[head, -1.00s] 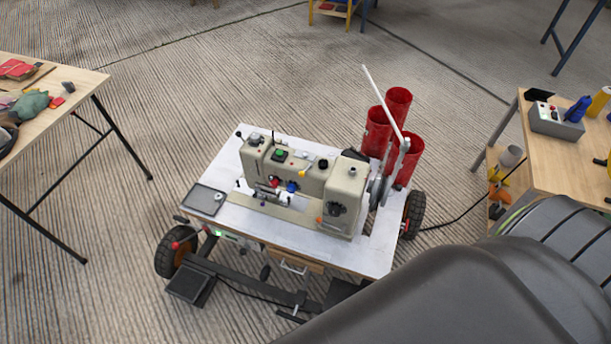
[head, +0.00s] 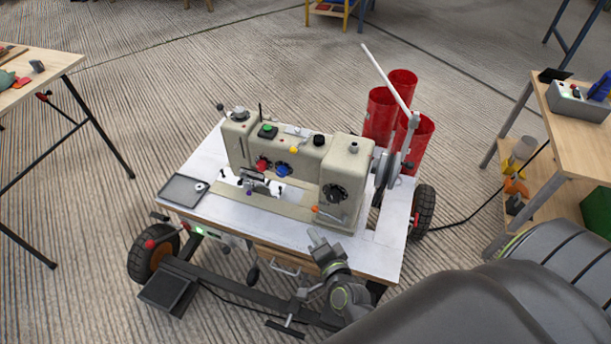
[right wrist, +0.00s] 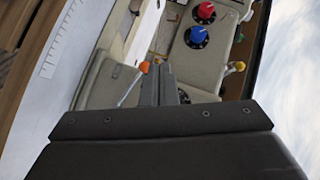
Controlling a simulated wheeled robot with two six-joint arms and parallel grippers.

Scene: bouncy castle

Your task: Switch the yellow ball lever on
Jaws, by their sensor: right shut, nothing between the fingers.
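The yellow ball lever (head: 293,150) is a small yellow knob on the front of the beige sewing machine (head: 345,170), right of the blue knob (head: 283,169). In the right wrist view the yellow ball (right wrist: 238,66) is at the right, with a short pale stem. My right gripper (head: 316,236) is over the front edge of the white table, in front of the machine and apart from the lever. Its fingers (right wrist: 164,72) are shut and empty, and look close to the orange-tipped lever (right wrist: 144,67) in the wrist view. My left gripper is out of view.
The white table (head: 235,222) is on a wheeled frame. A red knob (head: 262,165) is left of the blue one. Red cylinders (head: 402,90) and a white bar stand behind right. Wooden tables (head: 560,125) flank both sides, with open floor between.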

